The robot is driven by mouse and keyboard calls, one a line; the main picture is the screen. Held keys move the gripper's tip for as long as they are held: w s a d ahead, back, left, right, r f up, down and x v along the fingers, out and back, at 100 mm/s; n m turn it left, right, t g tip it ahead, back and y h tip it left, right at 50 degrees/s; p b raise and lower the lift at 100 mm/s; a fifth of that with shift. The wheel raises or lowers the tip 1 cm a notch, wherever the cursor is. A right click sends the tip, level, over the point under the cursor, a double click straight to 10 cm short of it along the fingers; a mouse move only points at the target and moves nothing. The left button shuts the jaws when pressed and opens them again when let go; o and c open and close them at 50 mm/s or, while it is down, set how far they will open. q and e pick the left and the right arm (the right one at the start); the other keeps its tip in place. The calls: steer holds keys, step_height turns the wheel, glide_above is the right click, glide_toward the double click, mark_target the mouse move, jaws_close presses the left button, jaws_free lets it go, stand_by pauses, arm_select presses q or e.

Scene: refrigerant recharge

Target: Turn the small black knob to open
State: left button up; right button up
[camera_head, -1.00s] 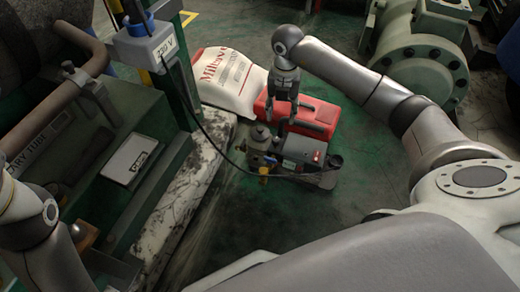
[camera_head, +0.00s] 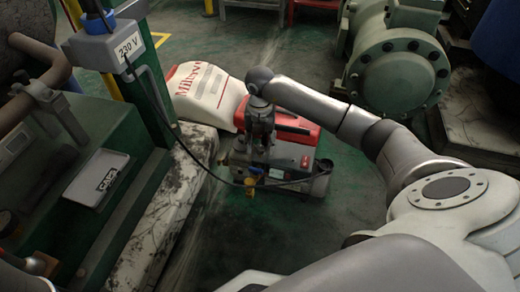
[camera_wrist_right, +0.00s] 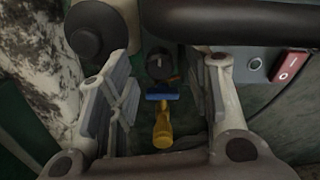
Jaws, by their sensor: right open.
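The small black knob (camera_wrist_right: 159,65) shows in the right wrist view, between the fingers and a little ahead of them. A blue and yellow valve fitting (camera_wrist_right: 163,122) is just below it in that view, and its yellow part shows in the head view (camera_head: 250,186). My right gripper (camera_head: 261,148) is open, pointing down over the near-left part of the grey and red pump unit (camera_head: 293,160). In the wrist view my gripper's fingers (camera_wrist_right: 162,95) stand apart on either side of the knob, without visible contact. In the head view the gripper hides the knob. My left gripper is out of view.
A larger black round cap (camera_wrist_right: 90,28) and a dark handle bar (camera_wrist_right: 235,22) lie close to the fingers. A red switch (camera_wrist_right: 291,64) is at right.

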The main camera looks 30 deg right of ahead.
steer(key=shift+f, duration=0.65)
